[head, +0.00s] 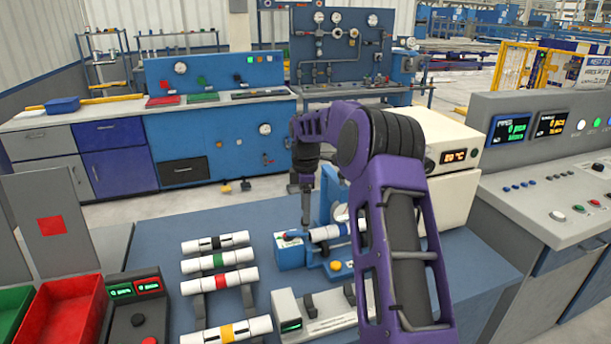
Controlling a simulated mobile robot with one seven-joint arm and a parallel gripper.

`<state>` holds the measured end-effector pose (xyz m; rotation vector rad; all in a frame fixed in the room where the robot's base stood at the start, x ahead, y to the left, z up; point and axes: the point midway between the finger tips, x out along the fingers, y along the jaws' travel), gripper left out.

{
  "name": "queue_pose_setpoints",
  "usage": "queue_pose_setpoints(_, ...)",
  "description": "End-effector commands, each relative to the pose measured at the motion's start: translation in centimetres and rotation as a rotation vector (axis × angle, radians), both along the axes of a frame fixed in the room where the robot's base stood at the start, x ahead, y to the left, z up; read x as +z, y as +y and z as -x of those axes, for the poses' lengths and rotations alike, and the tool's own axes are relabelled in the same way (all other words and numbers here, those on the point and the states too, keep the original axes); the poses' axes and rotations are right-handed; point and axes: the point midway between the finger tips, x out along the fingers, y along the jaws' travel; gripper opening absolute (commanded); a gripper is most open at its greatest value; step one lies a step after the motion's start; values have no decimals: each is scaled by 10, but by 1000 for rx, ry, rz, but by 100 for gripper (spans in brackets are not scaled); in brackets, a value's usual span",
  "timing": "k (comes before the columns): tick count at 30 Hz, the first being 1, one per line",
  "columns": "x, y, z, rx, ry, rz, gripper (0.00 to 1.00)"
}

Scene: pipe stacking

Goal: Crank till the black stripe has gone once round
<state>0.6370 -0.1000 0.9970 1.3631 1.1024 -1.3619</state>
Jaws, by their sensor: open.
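A blue bench device (291,253) stands in the middle of the blue table. A pale pipe with a blue band (325,233) lies across it, and a yellow button sits at its front. A blue stand with a white round part (341,212) rises behind, partly hidden by my arm. I cannot make out a crank handle or a stripe on this device. A white pipe with a black band (215,243) lies at the back of the rack to the left. My gripper (306,212) points down, open, above or behind the device's left part; contact cannot be told.
Pipes with green, red and yellow bands lie on the rack (200,310). Green and red bins (62,312) stand at the left. A white boxy unit (455,150) and a grey control console (550,195) stand at the right. Table between rack and device is clear.

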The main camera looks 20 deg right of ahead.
Motion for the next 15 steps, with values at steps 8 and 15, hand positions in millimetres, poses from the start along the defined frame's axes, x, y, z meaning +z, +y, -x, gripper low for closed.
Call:
queue_pose_setpoints(8, 72, 0, -1, 1, -6, 1, 63)
queue_pose_setpoints(15, 116, 0, -1, 0, -4, 1, 63)
